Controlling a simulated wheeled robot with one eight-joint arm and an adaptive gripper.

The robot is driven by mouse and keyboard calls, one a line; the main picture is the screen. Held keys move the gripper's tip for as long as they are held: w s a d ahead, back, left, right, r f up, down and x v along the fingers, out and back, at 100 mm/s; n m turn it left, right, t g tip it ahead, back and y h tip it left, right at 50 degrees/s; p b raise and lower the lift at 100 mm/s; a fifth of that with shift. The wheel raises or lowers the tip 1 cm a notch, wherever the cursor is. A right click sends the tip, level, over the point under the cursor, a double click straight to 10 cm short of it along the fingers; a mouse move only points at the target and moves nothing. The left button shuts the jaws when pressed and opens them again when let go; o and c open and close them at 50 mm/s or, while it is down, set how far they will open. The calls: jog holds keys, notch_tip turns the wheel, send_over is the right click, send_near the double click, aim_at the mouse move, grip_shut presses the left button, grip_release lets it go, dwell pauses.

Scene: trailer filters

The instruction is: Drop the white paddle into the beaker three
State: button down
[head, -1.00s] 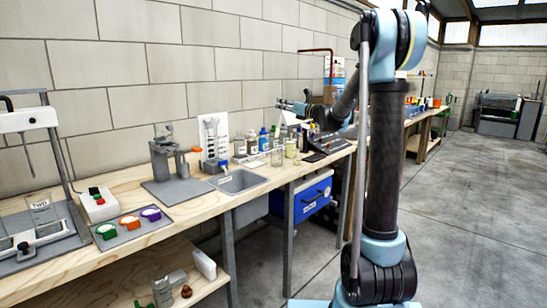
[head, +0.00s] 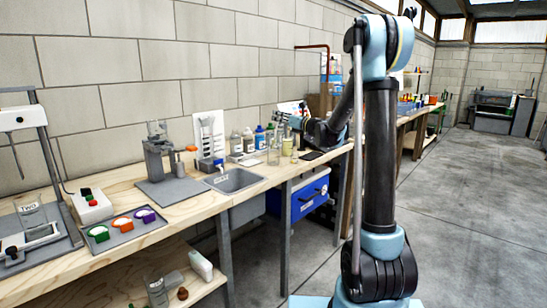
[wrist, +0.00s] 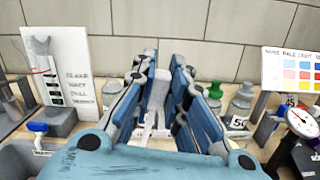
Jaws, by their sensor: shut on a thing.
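In the wrist view, my gripper (wrist: 163,64) has its blue fingers shut on the white paddle (wrist: 154,100), which shows as a pale upright strip between them. Its lower end is partly hidden by the fingers. In the head view, my gripper (head: 285,119) is small, above the back of the bench among the bottles. A clear beaker marked TWO (head: 32,218) stands in the frame at the left. I cannot read a label for beaker three; a clear glass vessel (head: 273,156) stands on the bench below my gripper.
A grey sink (head: 236,181), a grey stand (head: 158,165) and a tray of coloured pots (head: 122,226) are along the bench. A dial gauge (wrist: 302,122) is at right.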

jog(key=shift+f, duration=3)
jog(key=c, duration=1.5)
grip_release()
jog(key=v, duration=1.2)
